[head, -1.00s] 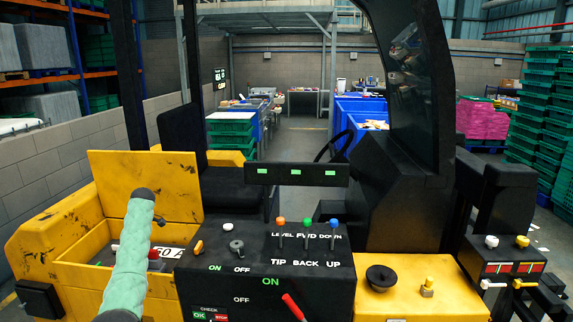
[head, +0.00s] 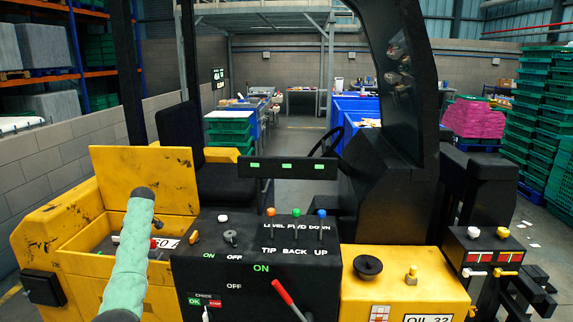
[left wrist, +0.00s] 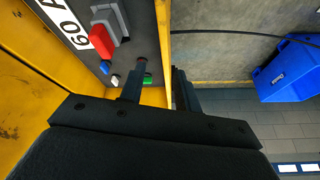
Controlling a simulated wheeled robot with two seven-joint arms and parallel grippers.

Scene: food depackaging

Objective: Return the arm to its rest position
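My left arm is a mint-green padded link (head: 130,255) with black ends, standing over the left of the yellow machine in the head view. My left gripper is not clearly seen there. In the left wrist view its two black fingers (left wrist: 157,65) are apart with nothing between them. Beyond them is a dark panel (left wrist: 118,55) with a red switch (left wrist: 103,38), a blue button (left wrist: 114,80) and a green button (left wrist: 147,79). I cannot tell if the fingers touch it. My right gripper is in neither view.
A black console (head: 220,270) with levers stands ahead, a red-handled lever (head: 285,293) near its front. A yellow lid (head: 150,180) stands raised behind the left bay. A black screen pillar (head: 430,90) rises at right. Green crates (head: 540,110) stack at far right; floor shows beyond.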

